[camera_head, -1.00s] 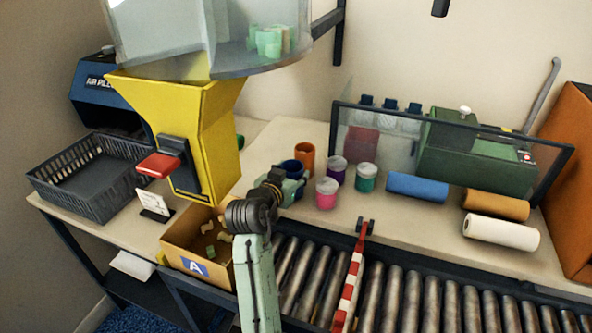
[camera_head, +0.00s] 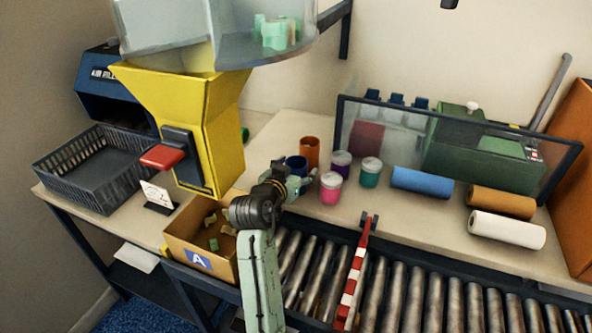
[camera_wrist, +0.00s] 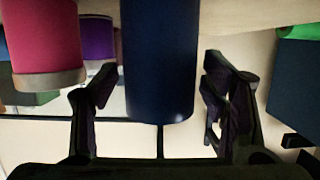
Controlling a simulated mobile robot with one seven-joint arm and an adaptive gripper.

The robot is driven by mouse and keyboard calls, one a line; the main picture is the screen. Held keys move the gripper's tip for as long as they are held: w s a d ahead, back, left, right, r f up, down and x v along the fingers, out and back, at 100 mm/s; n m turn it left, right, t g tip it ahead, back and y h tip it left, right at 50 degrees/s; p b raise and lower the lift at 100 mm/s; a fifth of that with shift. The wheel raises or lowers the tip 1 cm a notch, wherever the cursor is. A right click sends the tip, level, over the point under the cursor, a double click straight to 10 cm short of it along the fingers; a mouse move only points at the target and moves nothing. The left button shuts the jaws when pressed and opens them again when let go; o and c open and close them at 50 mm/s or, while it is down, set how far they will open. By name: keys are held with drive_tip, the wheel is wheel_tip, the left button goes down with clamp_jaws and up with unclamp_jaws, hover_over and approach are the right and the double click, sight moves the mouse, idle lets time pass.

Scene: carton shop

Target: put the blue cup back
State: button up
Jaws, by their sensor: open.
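The blue cup (camera_head: 296,164) stands on the bench beside an orange cup (camera_head: 309,152), its lower part hidden by my gripper (camera_head: 299,185) in the head view. In the wrist view, which looks upside down, the dark blue cup (camera_wrist: 158,55) fills the middle. My gripper's fingers (camera_wrist: 158,92) are open, one on each side of the cup, with a visible gap on both sides. I cannot tell how deep the cup sits between them.
A pink cup (camera_head: 330,188), a purple cup (camera_head: 340,164) and a teal cup (camera_head: 371,172) stand close to the right. A yellow hopper (camera_head: 187,125) and an open carton (camera_head: 190,261) are left. Rollers (camera_head: 405,300) and a striped bar (camera_head: 352,280) lie in front.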

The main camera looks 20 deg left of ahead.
drive_tip(key=shift+r, duration=0.2)
drive_tip(key=shift+s, duration=0.3)
drive_tip(key=b+v, duration=0.3)
drive_tip(key=v, duration=0.8)
drive_tip(key=shift+s+b, duration=0.2)
drive_tip(key=shift+b, duration=0.1)
drive_tip(key=shift+r, duration=0.1)
idle(0.3)
